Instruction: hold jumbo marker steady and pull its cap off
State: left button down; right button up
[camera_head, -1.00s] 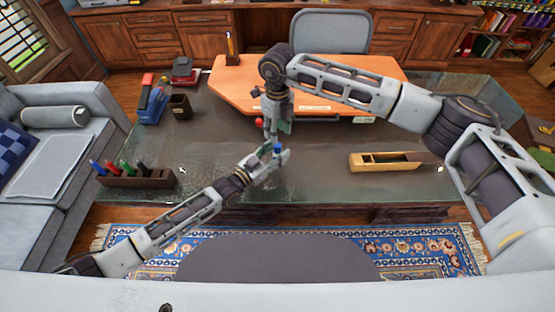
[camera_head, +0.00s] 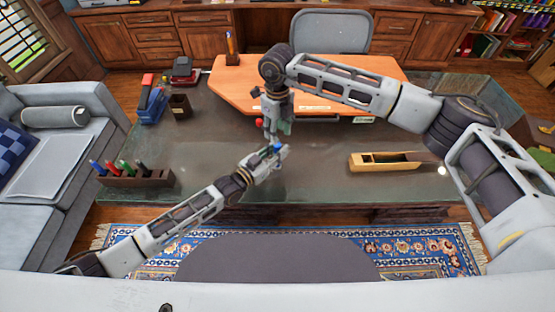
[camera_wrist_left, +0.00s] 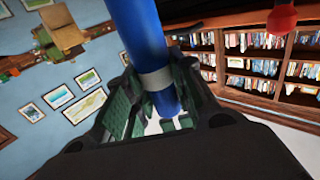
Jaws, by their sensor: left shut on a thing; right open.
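My left gripper (camera_head: 277,153) is shut on the blue jumbo marker (camera_head: 277,147) above the front middle of the glass-topped table. In the left wrist view the marker (camera_wrist_left: 143,38) runs up from between the green-lined fingers (camera_wrist_left: 150,108). A silver band (camera_wrist_left: 154,80) circles it near the fingers, with smooth blue above. My right gripper (camera_head: 271,136) is open and points down just behind and above the marker's upper end. I cannot tell whether it touches the marker.
A dark wooden holder (camera_head: 137,180) with several coloured markers stands at the left. An open wooden tray (camera_head: 388,167) lies at the right. A red knob-like thing (camera_head: 287,124) shows beside my right gripper. An orange-brown board (camera_head: 340,75) covers the back middle; the front table is mostly clear.

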dwell(0.4)
pick_arm(q)
jog(key=c, duration=1.1)
grip_release()
jog(key=shift+v, duration=5.95)
jog(key=shift+o, duration=0.2)
